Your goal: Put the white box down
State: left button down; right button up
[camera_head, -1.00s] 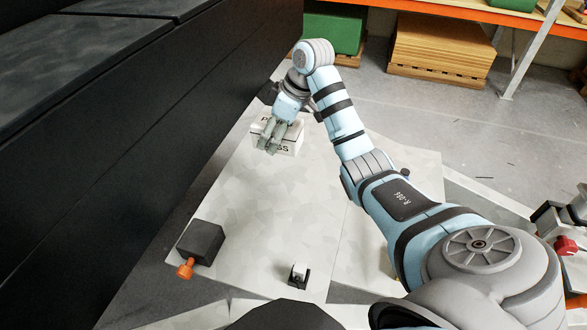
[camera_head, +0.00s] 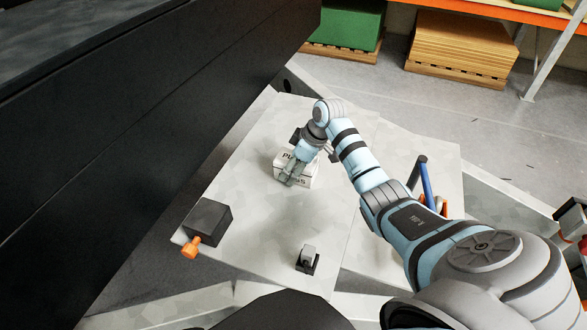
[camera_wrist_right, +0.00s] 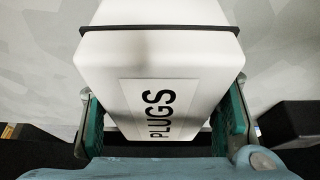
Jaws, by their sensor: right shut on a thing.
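The white box (camera_head: 312,179) with black lettering is over the pale sheet (camera_head: 245,150), in the upper middle of the head view. My right gripper (camera_head: 292,173) is shut on it. In the right wrist view the box (camera_wrist_right: 190,75) reads "PLUGS", has a dark band across it and sits between the two green finger pads (camera_wrist_right: 165,128). Whether its underside touches the sheet cannot be told, as the gripper and the box hide it. My left gripper is not in view.
A black block with an orange knob (camera_head: 208,223) and a small black holder with a grey piece (camera_head: 308,259) stand on the sheet nearer me. A blue-handled tool (camera_head: 426,185) lies beyond my arm. A tall dark wall (camera_head: 130,140) bounds the left. Bare sheet surrounds the box.

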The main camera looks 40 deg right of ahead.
jog(key=o, duration=1.4)
jog(key=shift+r, duration=0.15)
jog(key=shift+o, duration=0.5)
jog(key=p+v, duration=0.3)
jog(key=v, duration=0.8)
jog(key=shift+r, duration=0.1)
notch_tip(320, 180, up, 4)
jog(key=g+p, duration=0.1)
jog(key=p, duration=0.2)
jog(key=shift+h, duration=0.4)
jog(key=b+x, duration=0.4)
jog(key=x, duration=1.1)
jog(key=shift+s+b, duration=0.1)
jog(key=shift+b, duration=0.2)
jog(key=shift+a+f, duration=0.1)
jog(key=shift+f, duration=0.2)
